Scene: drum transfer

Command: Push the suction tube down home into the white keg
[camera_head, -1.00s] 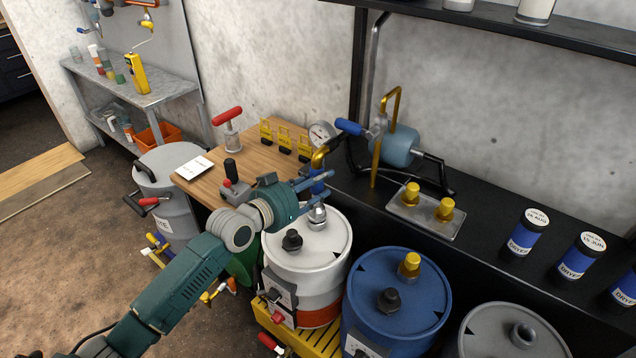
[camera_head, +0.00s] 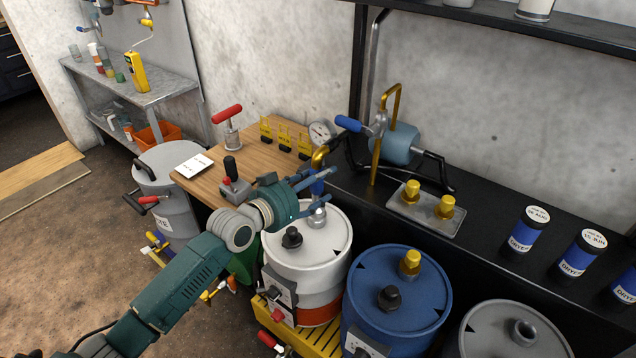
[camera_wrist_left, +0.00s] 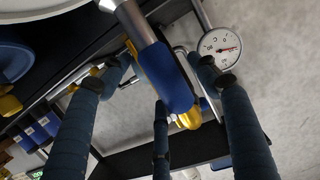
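The white keg (camera_head: 325,250) stands upright with a dark cap (camera_head: 291,237) on its lid. The suction tube shows as a metal fitting (camera_head: 317,217) at the keg's opening, a blue sleeve (camera_head: 317,187) above it and a gold bend on top. How deep the tube sits is hidden. My left gripper (camera_head: 326,188) is at the sleeve, its fingers spread on both sides. In the left wrist view the blue sleeve (camera_wrist_left: 162,77) lies between the parted fingers, with a visible gap on at least one side. My right gripper is not in view.
A blue keg (camera_head: 395,300) stands close on the right, and a grey keg (camera_head: 515,335) beyond it. A pump (camera_head: 400,145) and a gauge (camera_head: 319,134) are behind. The wooden table (camera_head: 250,160) is at the back left, with a red-handled tool (camera_head: 228,128).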

